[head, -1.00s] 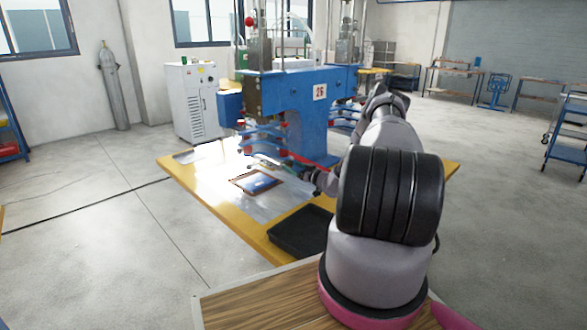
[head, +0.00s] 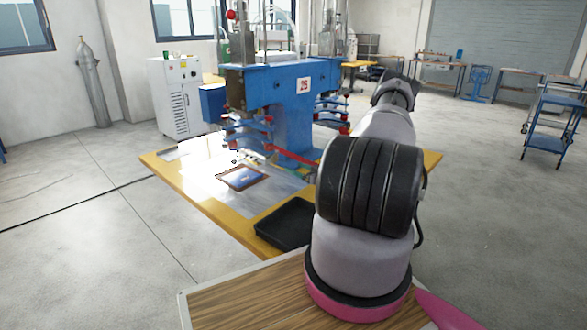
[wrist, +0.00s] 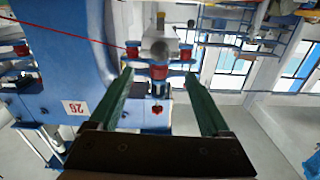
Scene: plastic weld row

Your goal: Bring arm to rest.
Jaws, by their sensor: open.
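My arm rises from its wooden-topped base at the lower right of the head view and reaches out over the yellow table. My gripper (wrist: 160,104) shows in the wrist view with its two green fingers apart and nothing between them. Beyond the fingers is the blue welding machine (wrist: 45,50), with red and metal fittings in line with the gap. In the head view the machine (head: 285,100) stands on the table, and my arm hides the gripper there.
A white cabinet (head: 178,97) and a gas cylinder (head: 93,85) stand at the left. A blue cart (head: 553,120) stands at the right. Floor on both sides is clear.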

